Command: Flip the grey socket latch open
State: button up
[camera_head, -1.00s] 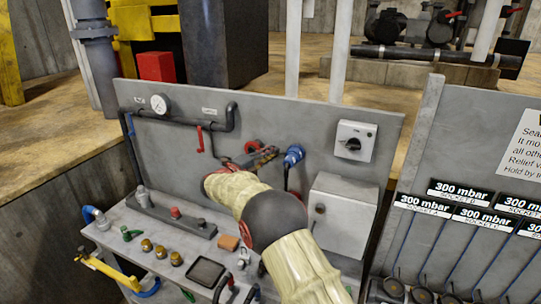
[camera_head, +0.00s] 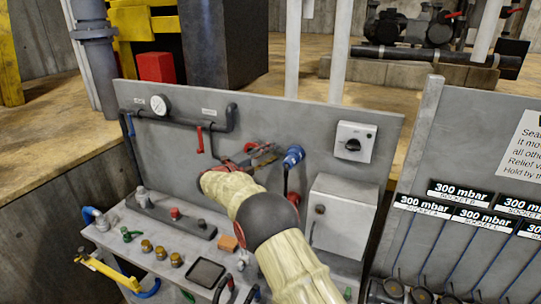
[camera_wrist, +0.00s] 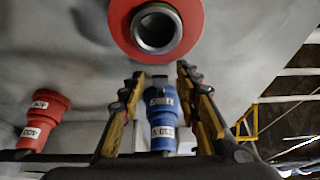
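My gripper (camera_head: 264,152) is in front of the grey back panel, left of a blue connector (camera_head: 293,156) in the head view. In the wrist view its two yellow-and-black fingers (camera_wrist: 160,78) stand apart, with nothing seen held between them. The labelled blue connector (camera_wrist: 162,120) appears in the gap between them, seemingly beyond the fingers. A red connector (camera_wrist: 42,120) is on the left. A red disc with a hollow grey centre (camera_wrist: 157,29) is at the top. I cannot pick out the grey socket latch for certain in either view.
A grey box (camera_head: 342,216) and a rotary switch (camera_head: 354,142) are on the right of the panel. A dark pipe with a red lever (camera_head: 200,140) and a gauge (camera_head: 160,104) are on the left. Small fittings crowd the bench (camera_head: 128,222).

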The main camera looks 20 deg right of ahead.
jog(key=v, duration=1.2)
